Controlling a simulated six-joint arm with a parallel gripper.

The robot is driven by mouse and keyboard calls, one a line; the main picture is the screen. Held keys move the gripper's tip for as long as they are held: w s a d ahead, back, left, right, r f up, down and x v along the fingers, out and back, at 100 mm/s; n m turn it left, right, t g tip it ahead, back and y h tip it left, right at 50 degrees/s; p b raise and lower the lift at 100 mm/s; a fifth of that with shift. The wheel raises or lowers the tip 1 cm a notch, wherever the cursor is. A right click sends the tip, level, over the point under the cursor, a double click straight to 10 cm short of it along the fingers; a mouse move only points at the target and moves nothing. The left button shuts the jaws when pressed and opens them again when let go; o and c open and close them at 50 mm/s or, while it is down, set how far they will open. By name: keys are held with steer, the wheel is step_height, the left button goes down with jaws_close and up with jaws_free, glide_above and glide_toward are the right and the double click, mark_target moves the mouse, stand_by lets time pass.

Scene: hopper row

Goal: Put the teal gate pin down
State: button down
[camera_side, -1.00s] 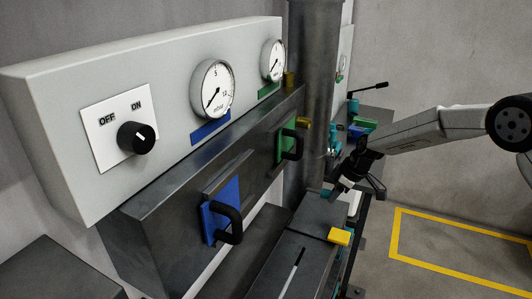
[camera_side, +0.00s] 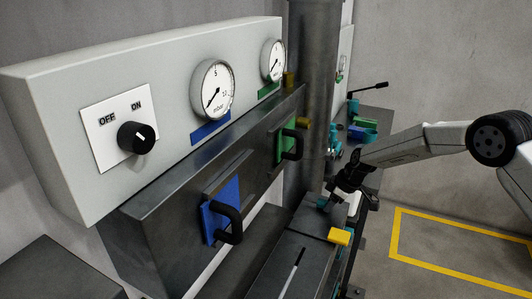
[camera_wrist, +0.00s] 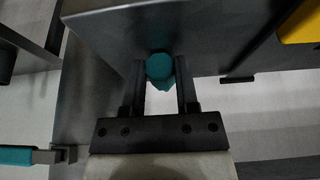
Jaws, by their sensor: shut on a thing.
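The teal gate pin (camera_wrist: 159,67) is between the two dark fingers of my gripper (camera_wrist: 161,80) in the wrist view, and they are shut on it. Its round teal end faces the camera. In the side view my gripper (camera_side: 340,190) is low over the far end of the dark metal housing, and a small teal part of the pin (camera_side: 322,202) shows at the fingers. Whether the pin's lower end touches the metal is hidden.
A yellow block (camera_side: 339,236) sits on the housing's near edge. Blue (camera_side: 221,212) and green (camera_side: 286,143) handled plates are on the hopper front at left. Several small coloured parts lie on the far bench (camera_side: 376,120). A dark column stands behind.

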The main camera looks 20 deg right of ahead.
steer(key=shift+f, duration=0.1)
steer(key=shift+c, duration=1.8)
jaws_free()
steer(key=v, duration=1.2)
steer(key=s+d+m+h, duration=0.3)
steer(key=s+m, duration=0.6)
steer(key=s, duration=2)
steer(key=shift+s+d+f+g, duration=0.2)
steer(key=shift+s+f+g, duration=0.1)
steer(key=shift+s+g, duration=0.1)
